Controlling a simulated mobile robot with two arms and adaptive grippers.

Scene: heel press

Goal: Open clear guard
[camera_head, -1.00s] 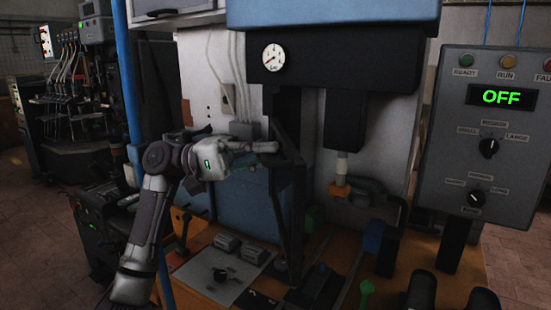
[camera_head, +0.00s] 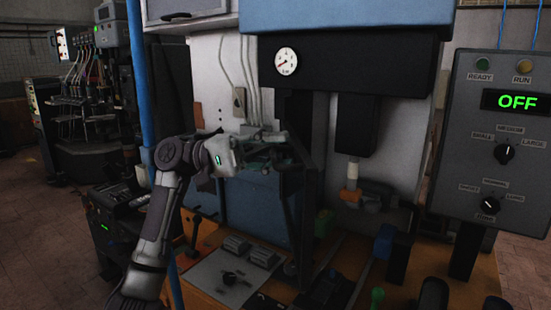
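The clear guard (camera_head: 308,230) shows as a dark upright frame at the front of the press, below the black press head. Its clear pane is hard to make out. My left gripper (camera_head: 283,152) is at the upper part of this frame, with its fingers pointing right. The fingers overlap the dark frame in the head view, and I cannot tell whether they touch it or how far apart they are. My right gripper is not in view.
A blue post (camera_head: 137,90) stands behind my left arm. The control box (camera_head: 497,145) at the right reads OFF. An orange-collared press part (camera_head: 352,190) sits right of the guard.

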